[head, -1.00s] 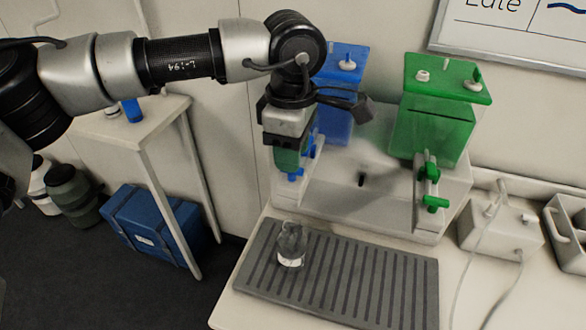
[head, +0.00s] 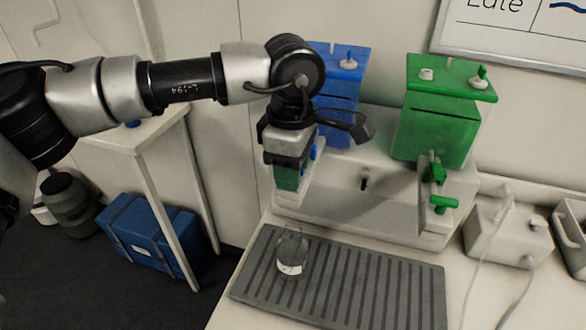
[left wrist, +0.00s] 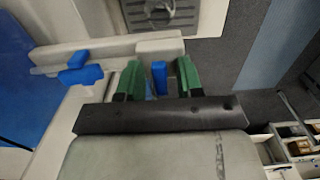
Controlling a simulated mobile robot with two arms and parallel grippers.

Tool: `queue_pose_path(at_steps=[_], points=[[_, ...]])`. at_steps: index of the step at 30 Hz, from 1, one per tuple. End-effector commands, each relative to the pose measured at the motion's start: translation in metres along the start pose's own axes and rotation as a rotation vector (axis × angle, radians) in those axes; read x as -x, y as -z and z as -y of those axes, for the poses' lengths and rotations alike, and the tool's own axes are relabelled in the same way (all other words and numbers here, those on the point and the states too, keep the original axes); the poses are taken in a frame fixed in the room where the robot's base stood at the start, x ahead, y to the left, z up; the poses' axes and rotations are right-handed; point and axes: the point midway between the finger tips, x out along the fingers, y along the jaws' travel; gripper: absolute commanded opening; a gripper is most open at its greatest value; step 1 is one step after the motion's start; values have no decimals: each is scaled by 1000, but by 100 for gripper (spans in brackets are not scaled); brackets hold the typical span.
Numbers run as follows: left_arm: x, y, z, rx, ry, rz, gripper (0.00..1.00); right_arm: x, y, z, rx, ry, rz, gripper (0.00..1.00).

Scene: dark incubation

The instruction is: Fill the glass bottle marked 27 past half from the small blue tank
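The small blue tank (head: 338,95) stands at the back on a white stand, partly hidden by my left arm. A clear glass bottle (head: 291,252) stands upright on the ribbed grey tray (head: 372,278), below and in front of my left gripper. It has a white label; I cannot read its number or tell its liquid level. My left gripper (head: 288,180) points down at the blue tank's tap. In the left wrist view its green fingers (left wrist: 158,82) are apart, with a blue tap part (left wrist: 159,72) between them and narrow gaps beside it. My right gripper is out of view.
A green tank (head: 436,125) with a green tap (head: 437,185) stands to the right on the same stand. A white box with cables (head: 508,232) lies farther right. A blue crate (head: 150,232) is on the floor at left.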

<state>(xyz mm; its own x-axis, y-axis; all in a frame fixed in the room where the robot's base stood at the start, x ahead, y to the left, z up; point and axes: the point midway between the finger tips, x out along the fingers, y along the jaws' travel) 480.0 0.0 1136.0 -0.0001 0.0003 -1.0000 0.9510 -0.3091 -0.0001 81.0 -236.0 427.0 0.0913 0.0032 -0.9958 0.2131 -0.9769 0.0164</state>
Motion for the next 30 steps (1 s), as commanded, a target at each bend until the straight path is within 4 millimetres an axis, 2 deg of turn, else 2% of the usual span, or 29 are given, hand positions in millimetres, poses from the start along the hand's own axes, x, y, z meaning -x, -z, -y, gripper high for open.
queue_pose_path(at_steps=[1,7,30], points=[[-4,0,0,0,0,0,36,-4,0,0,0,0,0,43],[0,0,0,0,0,0,36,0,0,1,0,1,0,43],[23,0,0,0,0,1,36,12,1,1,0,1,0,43]])
